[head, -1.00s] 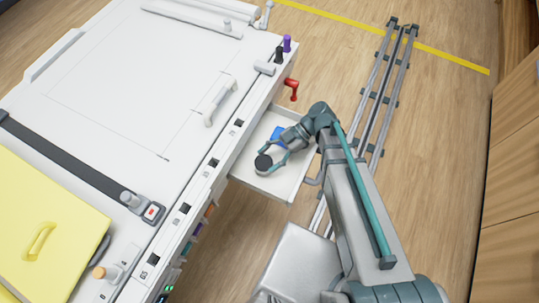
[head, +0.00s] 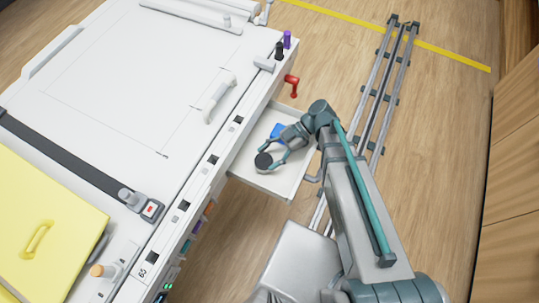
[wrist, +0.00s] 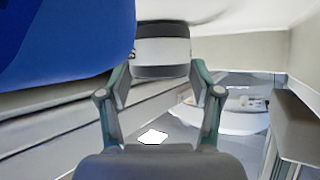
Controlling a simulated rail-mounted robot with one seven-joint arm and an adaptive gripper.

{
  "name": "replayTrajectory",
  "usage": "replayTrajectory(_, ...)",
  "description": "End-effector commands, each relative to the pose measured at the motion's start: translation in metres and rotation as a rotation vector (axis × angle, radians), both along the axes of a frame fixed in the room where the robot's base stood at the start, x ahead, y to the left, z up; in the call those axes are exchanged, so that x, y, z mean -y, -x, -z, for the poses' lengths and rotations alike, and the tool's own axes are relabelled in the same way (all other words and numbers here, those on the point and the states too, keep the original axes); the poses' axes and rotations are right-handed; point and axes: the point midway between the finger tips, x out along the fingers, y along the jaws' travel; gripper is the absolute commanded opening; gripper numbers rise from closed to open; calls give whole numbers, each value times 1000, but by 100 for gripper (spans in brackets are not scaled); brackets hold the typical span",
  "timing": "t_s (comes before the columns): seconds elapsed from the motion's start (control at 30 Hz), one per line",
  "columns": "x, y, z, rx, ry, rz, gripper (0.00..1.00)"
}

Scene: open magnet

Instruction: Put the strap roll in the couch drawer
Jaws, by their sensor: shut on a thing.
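The strap roll (head: 263,163) is a short cylinder with a dark top and a paler side. It is inside the open white couch drawer (head: 287,196), towards the drawer's couch-side front part. My gripper (head: 270,160) is shut on the roll, one finger on each side. In the wrist view the roll (wrist: 161,50) shows grey and dark bands between my fingertips (wrist: 160,75). A blue object (head: 277,131) also lies in the drawer, beside my gripper; it fills the upper left of the wrist view (wrist: 60,40). I cannot tell whether the roll touches the drawer floor.
The white couch (head: 110,90) runs along the left, with a white handle-shaped item (head: 218,100) on top. A red handle (head: 291,84) sticks out beyond the drawer. A yellow panel (head: 45,210) is at lower left. A floor rail (head: 385,85) runs behind my arm.

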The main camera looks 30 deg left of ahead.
Motion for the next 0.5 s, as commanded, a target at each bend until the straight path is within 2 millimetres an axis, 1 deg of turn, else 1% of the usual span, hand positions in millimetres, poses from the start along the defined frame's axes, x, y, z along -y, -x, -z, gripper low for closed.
replayTrajectory(0.13,0,0,3,0,0,0,24)
replayTrajectory(0.17,0,0,2,0,0,0,68)
replayTrajectory(0.3,0,0,2,0,0,0,91)
replayTrajectory(0.33,0,0,2,0,0,0,94)
replayTrajectory(0.5,0,0,2,0,0,0,94)
